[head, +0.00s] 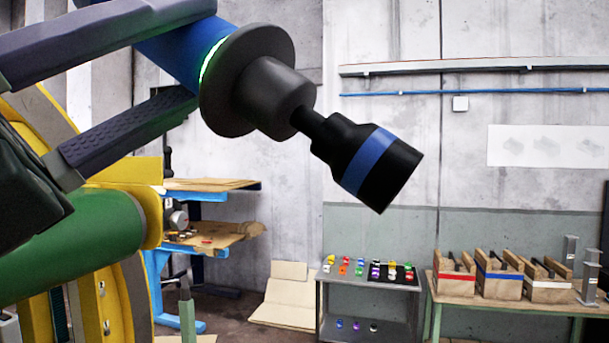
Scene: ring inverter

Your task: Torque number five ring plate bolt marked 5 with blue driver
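The blue driver (170,40) is in the upper left of the head view, tilted down to the right. It has a blue body, a glowing green ring, a wide black flange and a black socket (375,165) with a blue band. My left gripper (203,50) has its two dark fingers on opposite sides of the blue body and holds it in the air. The socket end is free and touches nothing visible. No ring plate bolt or number 5 mark can be made out. My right gripper is not in view.
A grey table (333,303) with small coloured pieces stands at the back. To its right, a bench (470,300) carries wooden blocks with red, blue (500,275) and white bands. Yellow and green structure (75,240) fills the left side. Cardboard (285,297) lies by the wall.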

